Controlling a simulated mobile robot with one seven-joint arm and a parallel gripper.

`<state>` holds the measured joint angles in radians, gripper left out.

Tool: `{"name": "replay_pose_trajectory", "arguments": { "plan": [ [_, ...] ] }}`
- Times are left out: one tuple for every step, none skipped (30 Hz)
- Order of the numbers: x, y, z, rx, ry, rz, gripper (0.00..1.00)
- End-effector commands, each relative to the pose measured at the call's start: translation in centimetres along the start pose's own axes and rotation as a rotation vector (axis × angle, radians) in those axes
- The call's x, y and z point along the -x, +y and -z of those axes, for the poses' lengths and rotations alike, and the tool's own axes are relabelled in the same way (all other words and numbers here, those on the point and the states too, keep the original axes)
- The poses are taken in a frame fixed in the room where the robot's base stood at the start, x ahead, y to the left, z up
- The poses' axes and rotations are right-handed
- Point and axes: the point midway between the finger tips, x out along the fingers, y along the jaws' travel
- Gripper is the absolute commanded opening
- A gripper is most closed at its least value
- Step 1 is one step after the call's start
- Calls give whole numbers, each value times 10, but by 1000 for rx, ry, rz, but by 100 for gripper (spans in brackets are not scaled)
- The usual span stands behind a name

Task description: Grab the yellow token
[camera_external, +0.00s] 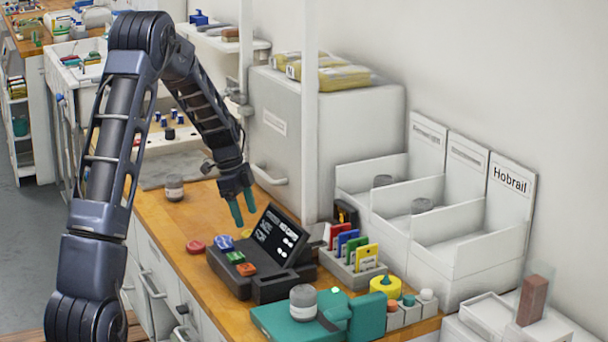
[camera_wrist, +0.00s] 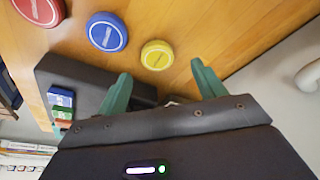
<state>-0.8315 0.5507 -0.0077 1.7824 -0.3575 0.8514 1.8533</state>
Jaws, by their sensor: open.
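The yellow token (camera_wrist: 157,55) is a round disc with a label, lying flat on the wooden counter in the wrist view. In the external view only a small part of the yellow token (camera_external: 246,233) shows, beside the blue token and behind the dark terminal. My gripper (camera_external: 243,208) is open and empty, its green fingers pointing down above the counter near the token. In the wrist view my gripper (camera_wrist: 160,70) has its fingers spread, with the yellow token ahead, between the lines of the two fingertips and apart from both.
A blue token (camera_wrist: 107,31) and a red token (camera_wrist: 38,10) lie in a row beside the yellow one. A dark terminal (camera_external: 232,279) with a tilted screen and coloured blocks stands close by. A grey-lidded jar (camera_external: 174,188) stands farther back on the counter (camera_external: 165,222).

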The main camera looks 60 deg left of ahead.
Motion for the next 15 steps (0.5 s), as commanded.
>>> {"name": "replay_pose_trajectory", "arguments": {
  "plan": [
    [-6, 1, 0, 0, 0, -2, 69],
    [-10, 2, 0, 0, 0, -2, 69],
    [-16, 3, 0, 0, 0, -3, 69],
    [-20, 4, 0, 0, 1, -4, 69],
    [-24, 4, 0, 1, 0, -3, 69],
    [-30, 4, 0, 0, 0, -3, 69],
    [-34, 4, 0, 0, 0, -3, 69],
    [-37, 4, 0, 0, 0, -3, 69],
    [-41, 4, 0, 0, 0, -3, 69],
    [-43, 4, 0, 0, 0, -2, 69],
    [-45, 4, 0, 0, 0, -2, 69],
    [-45, 4, -1, 0, 0, -1, 69],
    [-46, 4, -1, 0, 0, -1, 69],
    [-45, 4, 0, 0, 0, 0, 69],
    [-45, 4, 0, 0, 0, 0, 69]
  ]
}}
